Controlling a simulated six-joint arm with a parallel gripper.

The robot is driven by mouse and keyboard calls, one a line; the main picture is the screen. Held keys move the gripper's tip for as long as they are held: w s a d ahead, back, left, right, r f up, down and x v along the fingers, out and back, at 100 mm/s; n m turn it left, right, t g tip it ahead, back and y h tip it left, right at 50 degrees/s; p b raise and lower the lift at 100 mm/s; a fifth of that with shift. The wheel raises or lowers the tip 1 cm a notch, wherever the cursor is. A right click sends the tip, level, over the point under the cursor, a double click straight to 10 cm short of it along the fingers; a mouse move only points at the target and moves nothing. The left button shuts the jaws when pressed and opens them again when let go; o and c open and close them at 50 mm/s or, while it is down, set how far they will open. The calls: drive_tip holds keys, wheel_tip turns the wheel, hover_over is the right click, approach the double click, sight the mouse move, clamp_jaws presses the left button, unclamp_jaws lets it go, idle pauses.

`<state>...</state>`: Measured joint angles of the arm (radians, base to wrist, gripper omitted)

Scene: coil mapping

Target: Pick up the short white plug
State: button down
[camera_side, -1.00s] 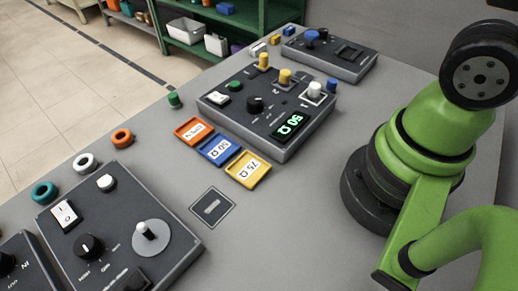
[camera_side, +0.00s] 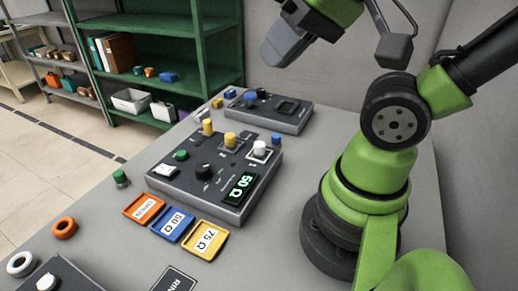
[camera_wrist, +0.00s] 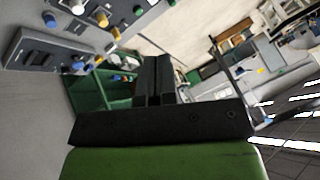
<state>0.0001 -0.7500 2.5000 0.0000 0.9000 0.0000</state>
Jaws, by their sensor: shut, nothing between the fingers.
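A short white plug (camera_side: 259,149) stands upright at the right of the dark meter box (camera_side: 236,211), which reads 50 Ω. What looks like the same plug shows at the top left of the wrist view (camera_wrist: 77,7). My gripper (camera_side: 277,52) is high above the bench, up and right of the box, well apart from the plug. In the wrist view its two dark fingers (camera_wrist: 153,82) are together with nothing between them.
Two yellow plugs (camera_side: 230,139) and a green plug (camera_side: 181,155) stand on the same box. Orange, blue and yellow trays (camera_side: 208,241) lie in front of it. A second dark box (camera_side: 281,117) stands behind. Green shelves (camera_side: 160,60) are beyond the bench.

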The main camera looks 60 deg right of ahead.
drive_tip(key=c, duration=0.7)
unclamp_jaws()
drive_tip(key=shift+c, duration=0.2)
drive_tip(key=n+g+h, duration=0.2)
drive_tip(key=n+g, duration=0.4)
drive_tip(key=g, duration=0.1)
hover_over(260, 144)
drive_tip(key=f, duration=1.6)
drive_tip(key=shift+d+f, duration=0.2)
drive_tip(key=shift+d, duration=0.1)
wheel_tip(260, 144, down, 4)
drive_tip(key=shift+f, duration=0.1)
drive_tip(key=shift+a+f, duration=0.15)
drive_tip(key=shift+f, duration=1.4)
drive_tip(key=shift+a+f, duration=0.15)
drive_tip(key=shift+f, duration=1.35)
